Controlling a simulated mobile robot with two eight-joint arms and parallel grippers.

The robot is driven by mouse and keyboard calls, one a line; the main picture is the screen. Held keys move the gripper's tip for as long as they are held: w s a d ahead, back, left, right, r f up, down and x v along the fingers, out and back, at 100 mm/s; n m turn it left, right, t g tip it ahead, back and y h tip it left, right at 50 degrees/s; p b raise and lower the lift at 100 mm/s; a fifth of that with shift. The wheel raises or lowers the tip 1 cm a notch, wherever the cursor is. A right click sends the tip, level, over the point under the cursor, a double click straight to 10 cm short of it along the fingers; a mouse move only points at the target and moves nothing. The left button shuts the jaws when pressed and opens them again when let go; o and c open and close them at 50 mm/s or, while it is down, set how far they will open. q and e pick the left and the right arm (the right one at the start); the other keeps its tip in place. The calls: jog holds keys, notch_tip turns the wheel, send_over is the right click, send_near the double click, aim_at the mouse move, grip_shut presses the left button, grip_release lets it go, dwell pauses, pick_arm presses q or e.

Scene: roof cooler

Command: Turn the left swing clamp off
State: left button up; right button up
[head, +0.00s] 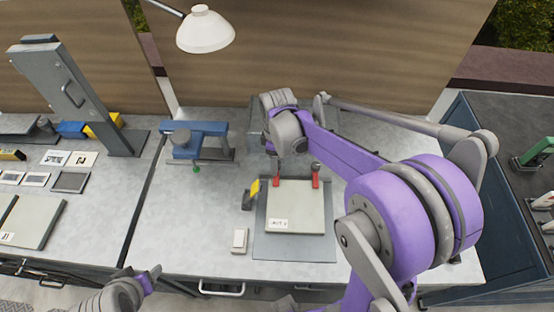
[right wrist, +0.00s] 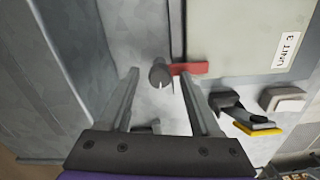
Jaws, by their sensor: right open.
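A flat light panel (head: 296,212) lies on a grey plate (head: 262,245), with two red swing clamps at its back edge. The left clamp (head: 278,184) is at the panel's back left corner; the right clamp (head: 315,178) stands to its right. In the right wrist view, the left clamp's red arm (right wrist: 190,68) reaches from a grey round post onto the panel's edge (right wrist: 230,72). My right gripper (right wrist: 159,74) is open, its fingers on either side of the post, with visible gaps. In the head view my wrist hides most of it. My left gripper is not clearly seen.
A yellow-edged dark block (head: 252,190) and a small white box (head: 240,240) sit left of the panel. A blue fixture (head: 200,140) stands farther left. A white lamp (head: 205,32) hangs above.

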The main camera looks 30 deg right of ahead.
jog(key=shift+c, duration=0.2)
grip_shut()
